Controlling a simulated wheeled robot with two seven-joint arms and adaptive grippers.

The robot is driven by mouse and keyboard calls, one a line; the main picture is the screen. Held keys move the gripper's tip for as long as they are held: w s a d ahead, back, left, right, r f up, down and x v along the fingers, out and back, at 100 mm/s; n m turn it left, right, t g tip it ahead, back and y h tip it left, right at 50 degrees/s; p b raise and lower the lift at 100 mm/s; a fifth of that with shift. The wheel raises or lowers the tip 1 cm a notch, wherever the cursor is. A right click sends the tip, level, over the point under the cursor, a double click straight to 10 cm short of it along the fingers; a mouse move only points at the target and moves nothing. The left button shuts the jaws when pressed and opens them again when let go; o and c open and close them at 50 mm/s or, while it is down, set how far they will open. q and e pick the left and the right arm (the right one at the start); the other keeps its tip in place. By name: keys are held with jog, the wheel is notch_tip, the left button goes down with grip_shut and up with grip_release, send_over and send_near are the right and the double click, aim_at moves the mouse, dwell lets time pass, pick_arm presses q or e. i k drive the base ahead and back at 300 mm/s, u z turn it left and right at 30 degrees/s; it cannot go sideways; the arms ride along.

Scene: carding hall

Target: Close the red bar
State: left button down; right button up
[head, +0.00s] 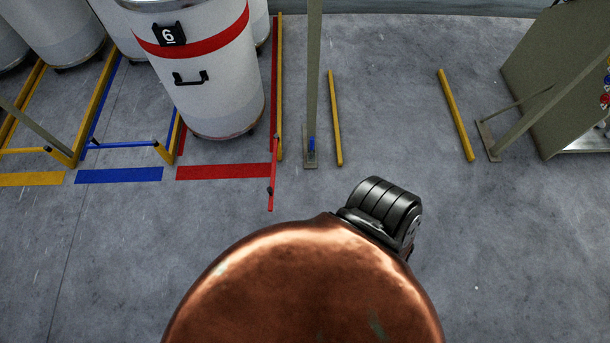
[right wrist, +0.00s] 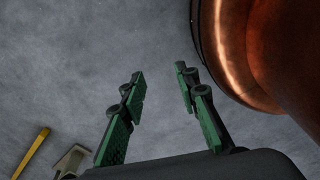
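The red bar (head: 271,187) is in the head view, at the right side of the bay of the can (head: 207,85) with the black 6 label and red band. It is swung out from the end of the red and yellow floor rail, pointing toward me, so the bay's front is open. A red floor stripe (head: 224,171) lies in front of the can. My right gripper (right wrist: 160,83) shows in the right wrist view, its green-padded fingers apart with bare floor between them. My left gripper is in neither view.
A blue bar (head: 124,144) and a yellow bar (head: 24,151) lie across the bays at left. A grey post (head: 313,90) stands right of the red bar. Yellow floor rails (head: 335,117) and a panel stand (head: 515,105) are further right. The near floor is clear.

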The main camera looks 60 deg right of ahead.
aim_at(269, 189)
jog(key=z, duration=0.65)
jog(key=k, duration=0.8)
jog(key=u, duration=0.55)
